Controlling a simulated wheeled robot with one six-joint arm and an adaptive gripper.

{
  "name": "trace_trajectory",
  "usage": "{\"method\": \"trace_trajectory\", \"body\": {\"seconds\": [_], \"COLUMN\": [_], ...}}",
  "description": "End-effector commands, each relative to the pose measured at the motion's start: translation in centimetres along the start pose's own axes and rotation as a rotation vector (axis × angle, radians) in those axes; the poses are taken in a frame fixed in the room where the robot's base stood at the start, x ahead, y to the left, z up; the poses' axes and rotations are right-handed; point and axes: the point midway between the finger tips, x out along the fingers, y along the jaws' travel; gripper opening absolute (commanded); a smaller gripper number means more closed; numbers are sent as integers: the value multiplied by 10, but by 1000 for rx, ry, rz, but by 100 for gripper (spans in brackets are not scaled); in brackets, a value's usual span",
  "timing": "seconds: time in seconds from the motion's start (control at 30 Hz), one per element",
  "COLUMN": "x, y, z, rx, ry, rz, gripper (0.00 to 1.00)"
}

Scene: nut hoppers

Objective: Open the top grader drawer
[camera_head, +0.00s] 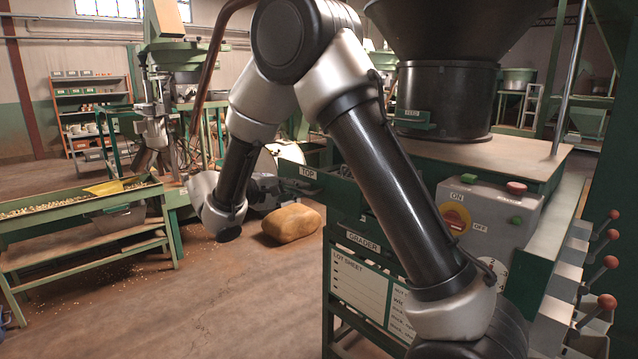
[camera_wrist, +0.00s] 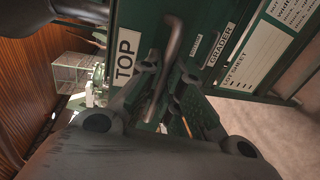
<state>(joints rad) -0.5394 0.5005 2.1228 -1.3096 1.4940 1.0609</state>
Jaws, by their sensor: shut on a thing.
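The top grader drawer has a green front with a white TOP label, which shows left of the grader in the head view (camera_head: 307,171) and large in the wrist view (camera_wrist: 124,54). A grey bar handle (camera_wrist: 173,42) runs along the drawer front in the wrist view. My gripper (camera_wrist: 165,92) is shut on this handle, with its dark fingers on either side of the bar. In the head view my gripper (camera_head: 268,188) is at the drawer front, and the handle is hidden there. I cannot tell how far the drawer stands out.
The green grader frame carries a GRADER label (camera_head: 363,243) and a lot sheet (camera_head: 359,284). A control box (camera_head: 488,217) with buttons and a row of red-knobbed levers stand at right. A brown sack (camera_head: 291,225) lies on the floor near my gripper. A long nut trough (camera_head: 80,205) is at left.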

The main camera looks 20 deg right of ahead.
Motion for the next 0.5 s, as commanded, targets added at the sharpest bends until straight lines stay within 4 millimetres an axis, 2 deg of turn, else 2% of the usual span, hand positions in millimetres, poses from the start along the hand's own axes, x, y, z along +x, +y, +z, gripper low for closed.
{"method": "trace_trajectory", "body": {"seconds": [0.03, 0.2, 0.5], "x": [-15, -57, -109], "y": [-4, -12, -22], "z": [-1, 0, 0], "rx": [-3, -2, -1], "ry": [5, 3, 1], "rz": [-2, -2, -2], "gripper": [0, 0, 0]}}
